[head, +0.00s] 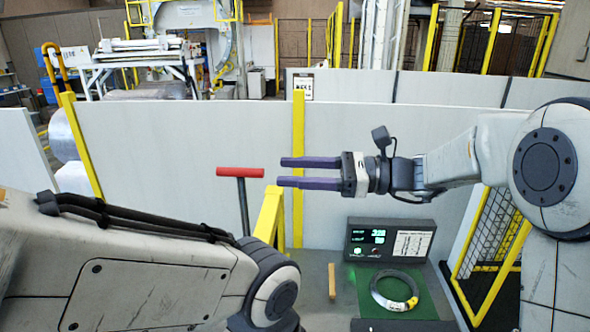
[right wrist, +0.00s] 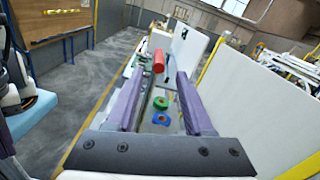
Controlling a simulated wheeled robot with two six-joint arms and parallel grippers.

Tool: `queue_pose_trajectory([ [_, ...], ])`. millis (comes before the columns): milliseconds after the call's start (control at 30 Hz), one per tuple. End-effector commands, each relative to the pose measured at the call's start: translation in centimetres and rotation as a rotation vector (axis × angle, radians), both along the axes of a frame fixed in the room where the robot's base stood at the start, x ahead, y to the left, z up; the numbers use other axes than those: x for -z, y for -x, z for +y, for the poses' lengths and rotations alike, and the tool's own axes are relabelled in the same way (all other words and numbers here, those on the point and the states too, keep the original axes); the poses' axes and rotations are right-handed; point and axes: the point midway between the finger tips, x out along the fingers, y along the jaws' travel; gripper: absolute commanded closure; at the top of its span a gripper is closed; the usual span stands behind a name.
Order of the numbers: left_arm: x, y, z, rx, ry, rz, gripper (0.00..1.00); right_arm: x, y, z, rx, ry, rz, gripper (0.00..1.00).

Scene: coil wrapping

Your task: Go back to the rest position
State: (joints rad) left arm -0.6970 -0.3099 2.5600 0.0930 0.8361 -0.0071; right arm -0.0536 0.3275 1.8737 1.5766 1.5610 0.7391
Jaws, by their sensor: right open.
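My right gripper (head: 308,172) is in the middle of the head view, with its two purple fingers apart and pointing left. It is empty and held in the air in front of the white panels. The right wrist view also shows its fingers (right wrist: 157,100) apart with nothing between them. My left arm crosses the lower left of the head view, and its gripper is out of sight. A ring-shaped coil (head: 394,290) with a yellow patch lies on a green mat (head: 424,298), below and to the right of my right gripper.
A display box (head: 390,241) stands behind the coil. A red T-handle (head: 240,172) rises left of my right gripper, near a yellow post (head: 268,215). A small wooden block (head: 332,281) stands left of the mat. A yellow-framed mesh fence (head: 494,240) is at right. White panels (head: 190,150) close off the back.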

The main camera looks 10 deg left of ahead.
Motion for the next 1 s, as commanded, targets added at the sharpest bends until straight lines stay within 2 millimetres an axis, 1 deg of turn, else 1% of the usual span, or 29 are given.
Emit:
queue_pose_trajectory([
  [67, 0.0, 0.0, 0.0, 0.0, 0.0, 0.0, 1.0, 1.0, 0.3, -0.1, 0.001, 0.038, -0.008, 0.48],
  [133, 0.0, 0.0, 0.0, 0.0, 0.0, 0.0, 1.0, 3.2, 1.0, -0.4, 0.001, 0.126, -0.03, 0.48],
  [167, 0.0, 0.0, 0.0, 0.0, 0.0, 0.0, 1.0, 4.5, 1.4, -0.6, 0.0, 0.18, -0.049, 0.48],
  [267, 0.0, 0.0, 0.0, 0.0, 0.0, 0.0, 1.0, 10.2, 3.5, -2.6, -0.029, 0.416, -0.138, 0.48],
  [300, 0.0, 0.0, 0.0, 0.0, 0.0, 0.0, 1.0, 12.8, 4.5, -3.9, -0.054, 0.526, -0.19, 0.48],
  [367, 0.0, 0.0, 0.0, 0.0, 0.0, 0.0, 1.0, 16.4, 6.0, -6.4, -0.107, 0.69, -0.283, 0.48],
  [400, 0.0, 0.0, 0.0, 0.0, 0.0, 0.0, 1.0, 18.6, 7.0, -8.3, -0.156, 0.796, -0.353, 0.48],
  [467, 0.0, 0.0, 0.0, 0.0, 0.0, 0.0, 1.0, 21.3, 8.3, -11.3, -0.238, 0.941, -0.466, 0.48],
  [500, 0.0, 0.0, 0.0, 0.0, 0.0, 0.0, 1.0, 22.6, 9.0, -13.1, -0.297, 1.021, -0.539, 0.48],
  [600, 0.0, 0.0, 0.0, 0.0, 0.0, 0.0, 1.0, 24.8, 10.1, -17.0, -0.435, 1.172, -0.71, 0.48],
  [700, 0.0, 0.0, 0.0, 0.0, 0.0, 0.0, 1.0, 26.0, 10.7, -19.8, -0.564, 1.272, -0.861, 0.48],
  [800, 0.0, 0.0, 0.0, 0.0, 0.0, 0.0, 1.0, 26.6, 10.9, -22.0, -0.683, 1.341, -1.003, 0.48],
  [900, 0.0, 0.0, 0.0, 0.0, 0.0, 0.0, 1.0, 27.0, 11.0, -23.6, -0.8, 1.387, -1.14, 0.48],
  [1000, 0.0, 0.0, 0.0, 0.0, 0.0, 0.0, 1.0, 27.1, 11.0, -24.7, -0.915, 1.416, -1.279, 0.48],
])
